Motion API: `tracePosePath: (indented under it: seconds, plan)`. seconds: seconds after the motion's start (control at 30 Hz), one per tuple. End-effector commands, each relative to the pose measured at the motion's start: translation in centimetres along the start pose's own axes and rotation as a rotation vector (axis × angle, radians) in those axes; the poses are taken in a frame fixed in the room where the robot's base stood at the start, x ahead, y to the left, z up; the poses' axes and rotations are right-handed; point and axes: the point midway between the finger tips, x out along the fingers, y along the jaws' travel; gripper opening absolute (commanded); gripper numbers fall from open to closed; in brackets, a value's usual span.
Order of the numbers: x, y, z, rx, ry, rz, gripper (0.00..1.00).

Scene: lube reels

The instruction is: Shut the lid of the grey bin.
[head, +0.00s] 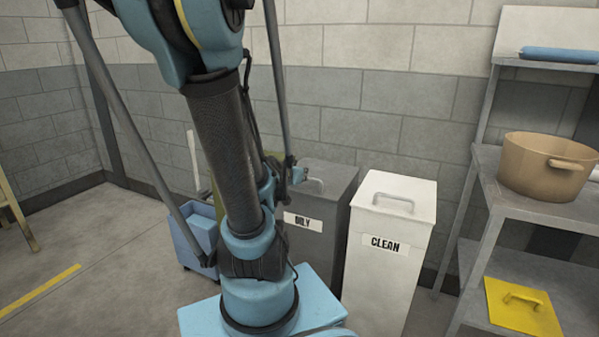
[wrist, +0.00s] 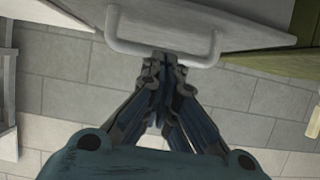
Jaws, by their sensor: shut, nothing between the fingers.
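The grey bin (head: 310,231) stands against the wall in the head view, partly hidden behind my arm, with a white label that my arm partly covers. Its lid (head: 335,178) lies across the top and looks flat or nearly so; I cannot tell whether it is fully seated. The lid's handle (wrist: 165,50) shows large in the wrist view, a pale bar on the grey lid plate. My gripper (wrist: 162,62) is shut and empty, its fingertips at the middle of the handle bar. Whether they touch it is unclear.
The white bin (head: 390,235) marked CLEAN stands right of the grey bin, its lid down. A blue bucket (head: 192,238) is at the left. Floor at left is mostly clear.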

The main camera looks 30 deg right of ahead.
Motion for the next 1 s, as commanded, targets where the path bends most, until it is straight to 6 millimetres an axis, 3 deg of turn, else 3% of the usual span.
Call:
tracePosePath:
  seconds: [1.0]
  plan:
    - [0.05, 0.54, 0.47, 0.003, 0.0, 0.009, 0.0]
